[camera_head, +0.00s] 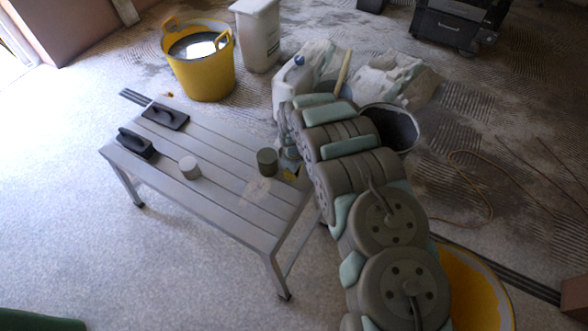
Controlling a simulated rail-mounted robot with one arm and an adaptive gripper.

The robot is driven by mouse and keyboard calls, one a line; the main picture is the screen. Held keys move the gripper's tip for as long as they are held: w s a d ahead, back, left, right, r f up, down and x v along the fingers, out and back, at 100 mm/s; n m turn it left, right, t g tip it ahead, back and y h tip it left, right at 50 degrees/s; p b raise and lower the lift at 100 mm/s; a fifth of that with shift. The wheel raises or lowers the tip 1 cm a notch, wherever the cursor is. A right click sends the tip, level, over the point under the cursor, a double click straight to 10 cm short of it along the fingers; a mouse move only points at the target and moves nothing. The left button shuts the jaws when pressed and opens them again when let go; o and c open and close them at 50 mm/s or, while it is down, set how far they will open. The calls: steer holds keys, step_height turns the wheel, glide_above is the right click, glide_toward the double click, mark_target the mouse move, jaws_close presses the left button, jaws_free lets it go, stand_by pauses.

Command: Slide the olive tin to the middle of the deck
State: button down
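The deck (222,150) is a grey slatted platform on legs. The olive tin (267,161) stands upright on it toward the right end, close to the far edge. A pale grey tin (189,167) stands near the middle of the deck, nearer the front edge. My gripper (290,158) is low at the deck's right end, just right of the olive tin. My arm hides most of it, so its fingers do not show clearly. I cannot tell whether it touches the tin.
Two dark floats, one flat (166,116) and one blockier (135,146), lie at the deck's left end. A pale dusty patch (258,190) marks the slats before the olive tin. A yellow tub (205,75) and a white bucket (258,38) stand on the floor behind.

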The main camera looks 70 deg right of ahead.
mark_target(283, 174)
steer(key=shift+f, duration=0.75)
steer(key=shift+w+f, duration=0.15)
steer(key=shift+w, duration=0.05)
steer(key=shift+w+d+b, duration=0.2)
steer(key=shift+w+b, duration=0.3)
steer(key=shift+w, duration=0.85)
steer(key=shift+w+b, duration=0.35)
steer(key=shift+w, duration=0.15)
steer(key=shift+d, duration=0.1)
